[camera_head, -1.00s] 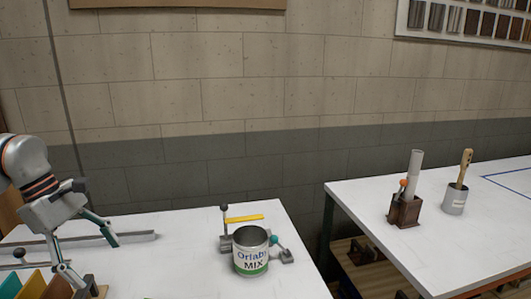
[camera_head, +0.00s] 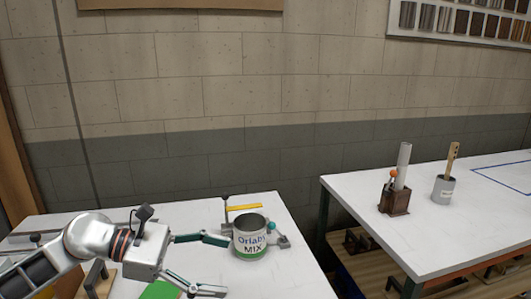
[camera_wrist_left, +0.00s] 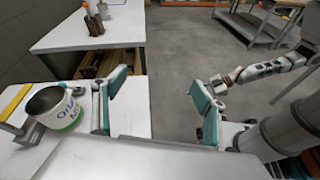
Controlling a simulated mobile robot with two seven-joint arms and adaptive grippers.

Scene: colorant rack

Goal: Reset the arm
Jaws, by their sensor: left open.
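My left arm comes in from the left in the head view, over the near part of the white table (camera_head: 300,270). Its gripper (camera_head: 223,266) is open and empty, with its two teal fingers spread. The upper fingertip is just left of the white mix can (camera_head: 250,246); I cannot tell whether they touch. In the left wrist view the fingers (camera_wrist_left: 160,88) are wide apart, and the open can (camera_wrist_left: 62,112) stands upright outside them, to the left. My right arm shows at the right of the wrist view; its gripper end is partly hidden behind a left finger.
A yellow bar (camera_head: 244,207) and a small clamp fixture (camera_head: 281,241) are by the can. A green piece (camera_head: 160,290) lies below my left gripper. A second table on the right holds a brown holder (camera_head: 394,201) and a grey cup with a brush (camera_head: 443,190). A gap separates the tables.

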